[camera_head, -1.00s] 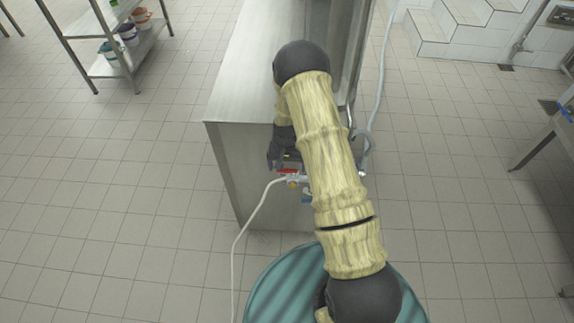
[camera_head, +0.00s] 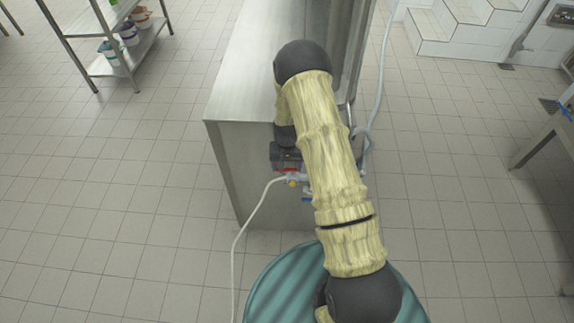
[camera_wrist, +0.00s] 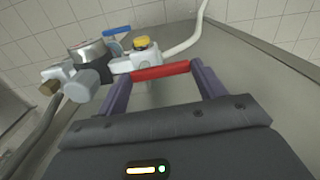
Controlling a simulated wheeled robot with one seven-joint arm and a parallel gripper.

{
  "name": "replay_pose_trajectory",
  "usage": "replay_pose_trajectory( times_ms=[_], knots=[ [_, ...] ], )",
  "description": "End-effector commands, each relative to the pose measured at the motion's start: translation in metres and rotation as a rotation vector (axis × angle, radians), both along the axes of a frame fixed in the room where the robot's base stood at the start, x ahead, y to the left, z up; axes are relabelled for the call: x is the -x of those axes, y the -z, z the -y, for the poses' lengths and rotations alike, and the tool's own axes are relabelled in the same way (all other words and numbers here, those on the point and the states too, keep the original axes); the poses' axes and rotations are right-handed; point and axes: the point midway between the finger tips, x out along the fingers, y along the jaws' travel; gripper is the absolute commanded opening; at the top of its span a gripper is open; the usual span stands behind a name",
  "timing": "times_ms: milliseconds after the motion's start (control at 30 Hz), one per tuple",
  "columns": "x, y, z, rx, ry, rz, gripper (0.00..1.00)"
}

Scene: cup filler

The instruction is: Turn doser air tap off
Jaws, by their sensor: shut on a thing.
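The red tap handle (camera_wrist: 160,71) lies crosswise between the purple fingers of my gripper (camera_wrist: 163,75) in the wrist view. The fingers are shut on it, one near each end. The handle joins a pale valve body with a yellow-topped fitting (camera_wrist: 142,43). In the head view, my gripper (camera_head: 287,158) is at the near end of the steel machine, with a bit of the red handle (camera_head: 288,170) showing below it. My arm hides part of the piping there.
A white hose (camera_head: 248,222) runs from the valve to the floor. A teal drum (camera_head: 280,285) stands in front.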

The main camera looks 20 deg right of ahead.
Motion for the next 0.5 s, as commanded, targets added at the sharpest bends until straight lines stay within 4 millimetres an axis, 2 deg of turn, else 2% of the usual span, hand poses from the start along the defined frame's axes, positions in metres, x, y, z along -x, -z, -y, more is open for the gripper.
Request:
replay_pose_trajectory(
  times_ms=[267, 500],
  knots=[
    [0.003, 0.0005, 0.0, 0.0, -0.154, 0.001, 0.46],
    [0.0076, 0.0007, 0.0001, 0.0, -0.363, 0.001, 0.46]
  ],
)
